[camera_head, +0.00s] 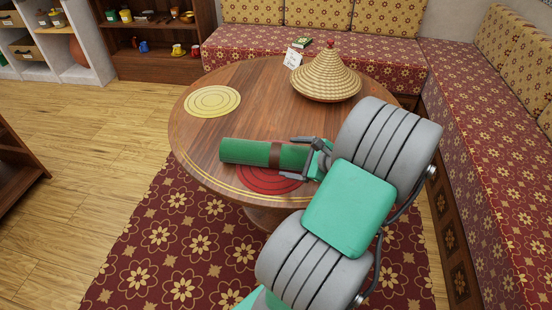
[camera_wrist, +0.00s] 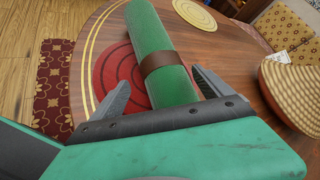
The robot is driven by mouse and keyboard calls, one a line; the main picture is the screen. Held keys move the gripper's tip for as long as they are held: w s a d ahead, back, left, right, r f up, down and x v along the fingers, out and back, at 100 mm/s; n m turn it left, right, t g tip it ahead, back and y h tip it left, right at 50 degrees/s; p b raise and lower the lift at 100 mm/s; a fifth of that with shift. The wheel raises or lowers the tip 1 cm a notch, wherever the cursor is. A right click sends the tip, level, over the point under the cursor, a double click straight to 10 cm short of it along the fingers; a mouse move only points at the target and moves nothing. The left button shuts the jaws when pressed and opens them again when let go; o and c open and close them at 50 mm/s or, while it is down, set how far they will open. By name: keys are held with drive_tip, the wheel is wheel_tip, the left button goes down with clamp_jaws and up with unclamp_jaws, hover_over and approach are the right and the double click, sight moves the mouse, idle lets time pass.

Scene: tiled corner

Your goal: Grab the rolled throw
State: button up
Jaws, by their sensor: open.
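The rolled throw (camera_head: 246,152) is a green roll with a brown band around it. It lies on its side on the round wooden table (camera_head: 200,155), partly over a red round mat (camera_head: 268,181). In the wrist view the roll (camera_wrist: 155,35) points away from my gripper, with its near end between the two fingers. My gripper (camera_head: 300,158) is open at the roll's right end. In the wrist view both fingers of my gripper (camera_wrist: 162,88) stand apart on either side of the roll, with a visible gap at the left finger. The roll's near end is hidden by the gripper body.
A woven cone-lidded basket (camera_head: 326,78) stands at the table's back right, also in the wrist view (camera_wrist: 292,90). A yellow round mat (camera_head: 212,101) lies at the back left. A white card (camera_head: 293,58) and a green book (camera_head: 303,43) are at the far edge. Patterned benches (camera_head: 490,130) border the table.

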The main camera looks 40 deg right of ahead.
sight(285, 157)
drive_tip(key=b+x, duration=0.1)
drive_tip(key=x, duration=0.5)
drive_tip(key=shift+d, duration=0.15)
drive_tip(key=c, duration=1.8)
